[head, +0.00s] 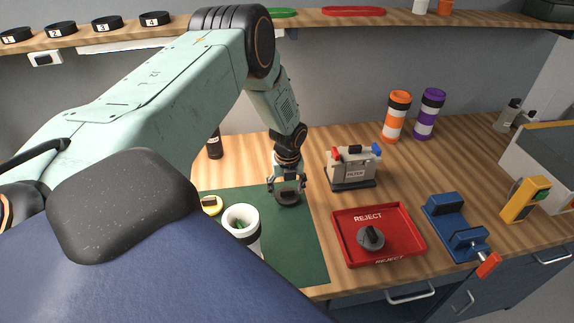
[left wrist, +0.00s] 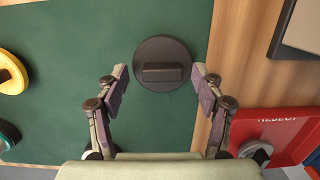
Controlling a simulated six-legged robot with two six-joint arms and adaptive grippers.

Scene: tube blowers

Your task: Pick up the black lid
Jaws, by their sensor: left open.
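The black lid (left wrist: 162,48) is a dark round disc with a raised bar handle across its top. It lies flat on the green mat (left wrist: 60,35), near the mat's right edge. In the head view the lid (head: 289,200) shows right under my left gripper (head: 287,186), partly hidden by it. In the left wrist view my left gripper (left wrist: 161,85) is open, its two fingers apart on either side of the lid's near part, with nothing between them gripped. My right gripper is not in view.
A red reject tray (head: 345,228) holding a dark grey knobbed part (head: 371,238) stands to the right. A grey filter box (head: 352,170) stands behind it. A white tube (head: 241,218) and a yellow ring (head: 211,205) are left of the lid. A blue vise (head: 445,215) is farther right.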

